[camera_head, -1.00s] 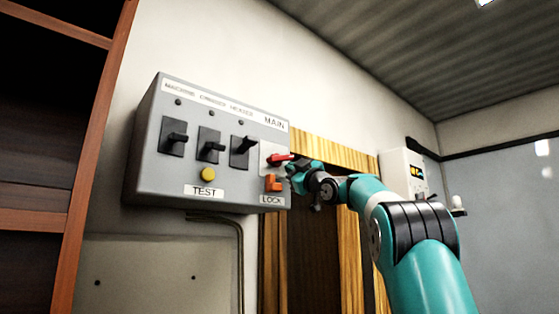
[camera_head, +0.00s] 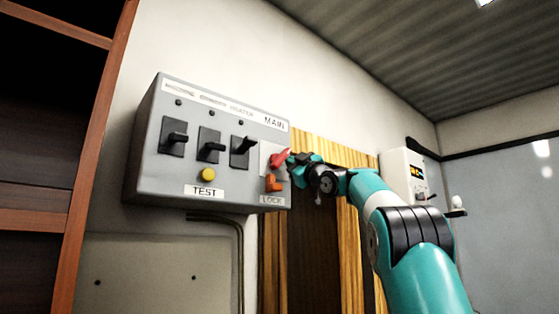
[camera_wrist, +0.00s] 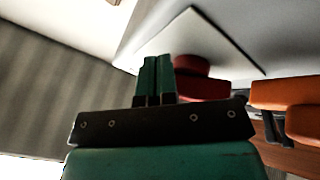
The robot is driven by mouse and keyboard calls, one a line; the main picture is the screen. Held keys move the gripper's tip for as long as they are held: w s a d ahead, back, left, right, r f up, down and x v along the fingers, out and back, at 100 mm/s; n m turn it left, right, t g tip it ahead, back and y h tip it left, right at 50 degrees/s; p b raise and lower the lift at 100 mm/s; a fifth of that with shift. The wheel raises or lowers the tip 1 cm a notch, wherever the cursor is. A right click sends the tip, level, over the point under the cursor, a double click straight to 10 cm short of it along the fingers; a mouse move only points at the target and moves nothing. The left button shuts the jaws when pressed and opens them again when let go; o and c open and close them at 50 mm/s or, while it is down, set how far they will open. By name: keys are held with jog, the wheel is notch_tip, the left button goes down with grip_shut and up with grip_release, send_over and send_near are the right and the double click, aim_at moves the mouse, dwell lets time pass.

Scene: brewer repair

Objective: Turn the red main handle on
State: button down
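The red main handle (camera_head: 279,158) sits on a pale plate at the right end of the grey switch box, under the MAIN label. Its free end points up and to the right. My gripper (camera_head: 292,161) is at that free end, right of the plate. In the wrist view the two green fingers (camera_wrist: 155,78) lie side by side, shut, with nothing visible between them. The red handle (camera_wrist: 203,86) is right beside them, seemingly touching; exact contact is hard to tell. An orange lock piece (camera_head: 273,183) is just below the handle and also shows in the wrist view (camera_wrist: 283,94).
The grey box (camera_head: 225,175) also carries several black switches (camera_head: 174,137) and a yellow TEST button (camera_head: 208,174). A wooden shelf (camera_head: 95,150) stands at the left. A small white wall device (camera_head: 396,172) is behind my arm at the right.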

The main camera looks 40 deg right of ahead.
jog(key=shift+r, duration=0.9)
jog(key=s+d+b, duration=0.2)
jog(key=s+b, duration=0.1)
jog(key=s, duration=0.7)
jog(key=shift+b, duration=0.3)
jog(key=shift+s, duration=0.1)
dwell(0.7)
